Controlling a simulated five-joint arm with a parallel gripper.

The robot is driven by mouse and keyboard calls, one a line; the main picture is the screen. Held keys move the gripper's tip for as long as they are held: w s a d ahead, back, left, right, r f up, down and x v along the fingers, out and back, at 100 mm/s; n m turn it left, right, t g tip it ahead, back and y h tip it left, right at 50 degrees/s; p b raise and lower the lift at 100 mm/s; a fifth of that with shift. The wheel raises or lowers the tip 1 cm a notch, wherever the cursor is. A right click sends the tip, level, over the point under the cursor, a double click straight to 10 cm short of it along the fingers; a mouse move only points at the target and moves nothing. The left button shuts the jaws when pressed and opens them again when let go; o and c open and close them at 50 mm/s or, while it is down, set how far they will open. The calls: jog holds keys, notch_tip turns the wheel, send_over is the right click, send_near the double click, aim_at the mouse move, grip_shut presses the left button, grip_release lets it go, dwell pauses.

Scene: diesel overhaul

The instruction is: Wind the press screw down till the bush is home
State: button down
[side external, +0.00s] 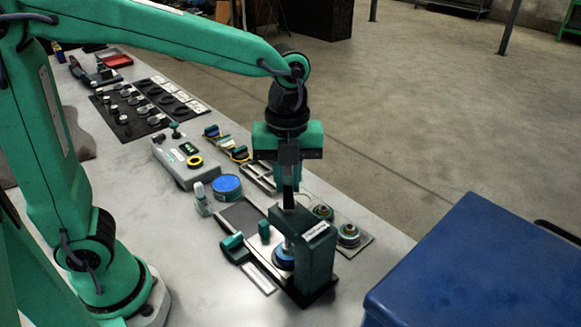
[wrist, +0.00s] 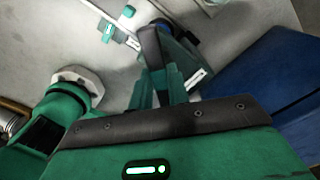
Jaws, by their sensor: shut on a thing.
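The press (side external: 318,245) is a dark green frame with a white label, standing near the front of the bench. A blue round bush (side external: 284,258) sits low beneath its overhang; I cannot tell whether it is fully seated. My gripper (side external: 289,203) points straight down above the press and is shut on the top of the press screw, which the fingers mostly hide. In the wrist view, my gripper (wrist: 164,76) closes at the press (wrist: 187,58), beside a dark grey bar (wrist: 150,46). A bit of blue (wrist: 163,23) shows beyond it.
A blue bin (side external: 480,265) stands right of the bench. Round metal parts (side external: 348,234) sit on a plate right of the press. A blue tin (side external: 227,187), a small bottle (side external: 202,199) and a grey meter box (side external: 185,160) stand behind left. Bare bench lies front left.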

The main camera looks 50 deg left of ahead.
jog(key=shift+m, duration=1.7)
jog(key=shift+f+m, duration=0.1)
jog(key=shift+m, duration=1.9)
jog(key=c, duration=1.4)
grip_release()
jog(key=shift+o, duration=0.2)
